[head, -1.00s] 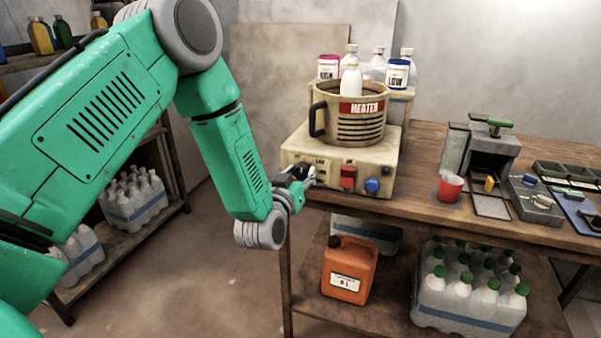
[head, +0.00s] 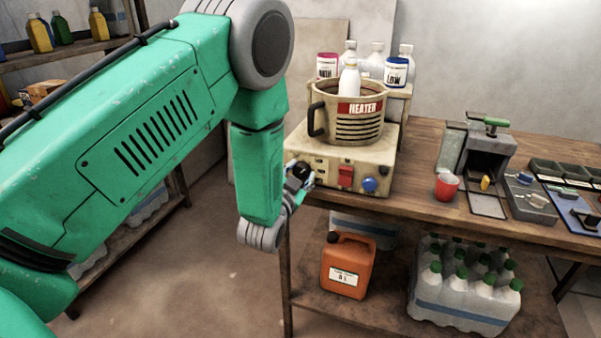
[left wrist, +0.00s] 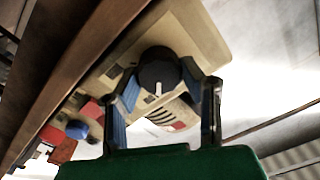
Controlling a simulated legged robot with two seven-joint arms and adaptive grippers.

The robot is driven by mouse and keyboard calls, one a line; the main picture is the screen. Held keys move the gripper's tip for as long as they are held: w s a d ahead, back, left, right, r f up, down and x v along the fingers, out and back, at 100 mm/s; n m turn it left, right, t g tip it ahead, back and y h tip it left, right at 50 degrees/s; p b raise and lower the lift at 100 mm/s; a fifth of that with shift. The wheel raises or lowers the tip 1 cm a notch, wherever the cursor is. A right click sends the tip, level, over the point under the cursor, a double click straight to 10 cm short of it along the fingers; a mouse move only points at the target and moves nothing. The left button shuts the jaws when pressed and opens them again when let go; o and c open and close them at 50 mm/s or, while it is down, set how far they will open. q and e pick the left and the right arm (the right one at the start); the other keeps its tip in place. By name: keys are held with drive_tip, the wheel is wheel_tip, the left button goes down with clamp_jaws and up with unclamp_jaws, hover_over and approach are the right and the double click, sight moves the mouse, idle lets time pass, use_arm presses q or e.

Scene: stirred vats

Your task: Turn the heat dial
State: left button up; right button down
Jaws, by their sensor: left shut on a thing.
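The heater (head: 342,165) is a beige box on the left end of the bench. A pot (head: 356,118) labelled HEATER sits on it. Its front has a black dial (head: 303,170) on the left, a red switch and a blue knob. My left gripper (head: 298,182) is at the dial, shut on it. In the left wrist view the round black dial (left wrist: 158,70) with a white pointer mark lies between the two blue-grey fingers. The pointer runs toward the palm. My fingers hide part of the dial in the head view. My right gripper is not in view.
A red switch (head: 346,175) and a blue knob (head: 369,184) are right of the dial. An orange canister (head: 347,264) and bottle packs are on the lower shelf. Floor left of the bench is clear.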

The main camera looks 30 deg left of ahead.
use_arm(q)
drive_tip(key=shift+d+f, duration=0.1)
drive_tip(key=shift+f, duration=0.1)
drive_tip(key=o, duration=0.9)
drive_tip(key=shift+s, duration=0.1)
drive_tip(key=shift+o, duration=1.2)
drive_tip(key=shift+r, duration=0.1)
drive_tip(key=v, duration=1.2)
drive_tip(key=s+d+f+n+g+h, duration=0.1)
drive_tip(key=s+d+f+g+h, duration=0.1)
drive_tip(key=s+f+g, duration=0.55)
drive_tip(key=s+d+f+n+g+h, duration=0.15)
drive_tip(key=s+f, duration=0.25)
drive_tip(key=f, duration=0.7)
drive_tip(key=s+d+f+g, duration=0.1)
drive_tip(key=s+f+g, duration=0.2)
drive_tip(key=s, duration=0.5)
drive_tip(key=s+d+f+g, duration=0.1)
drive_tip(key=s+f+g, duration=0.2)
drive_tip(key=s, duration=0.5)
drive_tip(key=shift+d+g+h, duration=0.2)
drive_tip(key=shift+g+h, duration=0.25)
drive_tip(key=shift+g, duration=0.45)
